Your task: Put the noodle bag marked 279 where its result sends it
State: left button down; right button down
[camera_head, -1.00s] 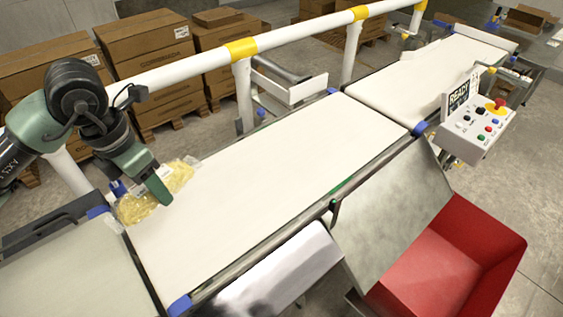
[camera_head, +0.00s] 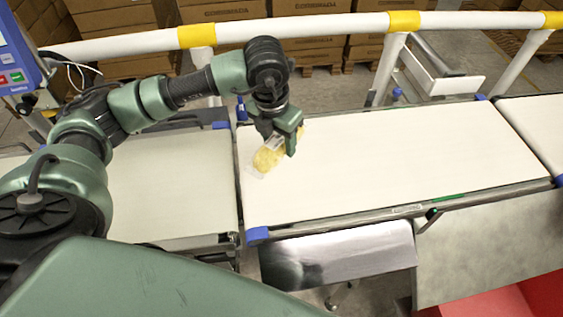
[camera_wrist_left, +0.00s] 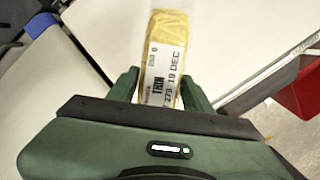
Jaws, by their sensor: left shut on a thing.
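The noodle bag (camera_head: 267,158) is a clear pack of yellow noodles, over the left end of the middle white belt (camera_head: 390,150). My left gripper (camera_head: 281,138) is shut on it. In the left wrist view the bag (camera_wrist_left: 168,30) stands between the two green fingers of the left gripper (camera_wrist_left: 160,88). I cannot tell whether the bag touches the belt. My right gripper is not in view.
A red bin (camera_head: 550,292) and a grey chute (camera_head: 490,250) are at the lower right. A white rail with yellow bands (camera_head: 405,20) runs behind the belts. A screen unit (camera_head: 15,55) is at upper left. The middle belt's right part is clear.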

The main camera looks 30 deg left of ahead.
pick_arm(q)
notch_tip(320, 180, down, 6)
jog(key=shift+r+p, duration=0.1)
jog(key=shift+p, duration=0.4)
notch_tip(320, 180, down, 5)
jog(key=shift+r+p, duration=0.2)
jog(key=shift+p, duration=0.25)
jog(key=c, duration=0.6)
grip_release()
jog(key=r, duration=0.3)
jog(key=s+r+b, duration=0.1)
jog(key=r, duration=0.3)
jog(key=r+b, duration=0.1)
jog(key=r, duration=0.3)
jog(key=shift+s, duration=0.25)
jog(key=shift+s+a+r, duration=0.1)
jog(key=shift+s+r, duration=0.05)
jog(key=shift+r, duration=0.3)
